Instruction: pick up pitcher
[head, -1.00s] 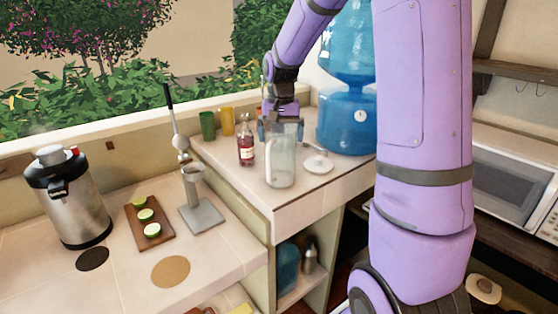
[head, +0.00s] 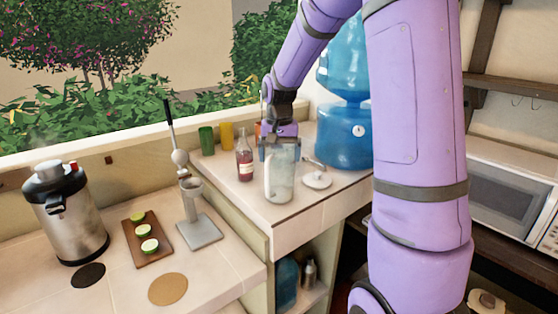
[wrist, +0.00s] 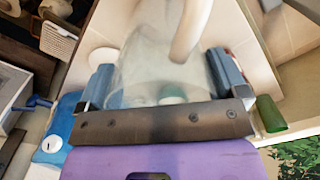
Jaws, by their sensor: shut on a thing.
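The pitcher (head: 281,178) is a clear glass jug with a pale handle on its left side. It is upright at the front of the raised counter in the head view; I cannot tell whether its base touches the counter. My gripper (head: 281,143) is at its rim from above, shut on it. In the wrist view the pitcher (wrist: 150,62) fills the space between the two blue fingers of my gripper (wrist: 160,85), with its pale handle at the top.
A red bottle (head: 244,158) stands close left of the pitcher. A white lid (head: 316,180) lies to its right, with a blue water dispenser (head: 343,135) behind. Green (head: 206,139) and yellow (head: 226,135) cups stand at the back. A citrus press (head: 193,205) is at left on the lower counter.

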